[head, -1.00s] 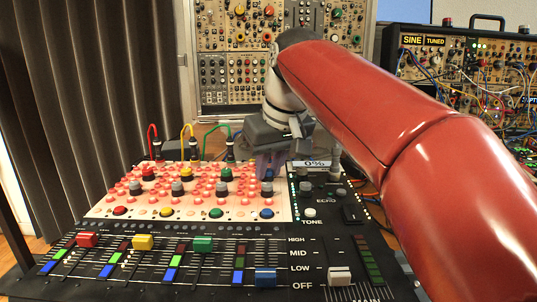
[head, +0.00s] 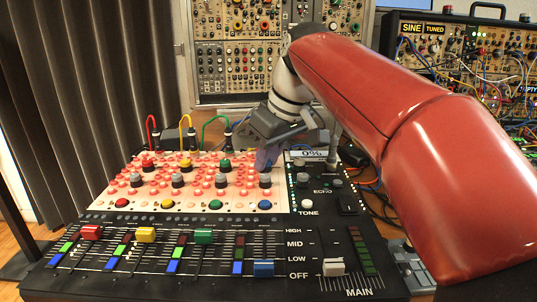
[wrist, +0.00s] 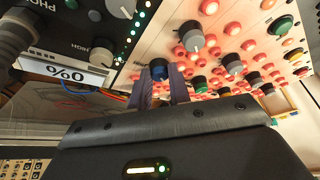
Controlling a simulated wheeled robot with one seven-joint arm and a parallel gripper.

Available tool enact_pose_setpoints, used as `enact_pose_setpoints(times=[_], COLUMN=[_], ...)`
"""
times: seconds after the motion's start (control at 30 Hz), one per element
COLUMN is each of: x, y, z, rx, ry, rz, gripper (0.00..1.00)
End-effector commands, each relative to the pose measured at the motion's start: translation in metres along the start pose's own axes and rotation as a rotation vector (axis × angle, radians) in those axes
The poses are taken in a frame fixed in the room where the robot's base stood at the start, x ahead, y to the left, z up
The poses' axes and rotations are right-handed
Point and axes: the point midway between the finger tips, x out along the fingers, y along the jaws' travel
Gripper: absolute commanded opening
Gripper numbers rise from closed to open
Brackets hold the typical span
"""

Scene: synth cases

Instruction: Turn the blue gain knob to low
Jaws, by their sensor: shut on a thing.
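In the wrist view the blue gain knob (wrist: 158,68), a dark knob with a blue cap, sits between the two fingers of my gripper (wrist: 161,84). The fingers touch its sides and are shut on it. In the head view my gripper (head: 267,160) is at the top right corner of the pale panel and hides the blue knob. I cannot read the knob's pointer. The small display (head: 307,154) above the black section reads 0%; it shows upside down in the wrist view (wrist: 62,72).
Red (head: 148,163), yellow (head: 185,161) and green (head: 225,166) knobs stand left of my gripper. A grey knob (head: 265,181) is just in front. A blue button (head: 265,204) and several faders lie nearer. Cables rise behind the panel.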

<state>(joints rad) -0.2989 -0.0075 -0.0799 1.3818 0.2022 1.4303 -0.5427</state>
Motion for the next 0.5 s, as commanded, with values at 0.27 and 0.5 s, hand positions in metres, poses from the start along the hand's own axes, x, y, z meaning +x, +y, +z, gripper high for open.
enact_pose_setpoints(times=[0.27, 0.5], x=[0.0, -0.0012], y=[-0.0003, -0.0001], z=[-0.0004, -0.0003], rx=[0.0, 0.001], ry=[0.001, 0.001], rz=[0.0, 0.0], gripper=[0.41, 0.41])
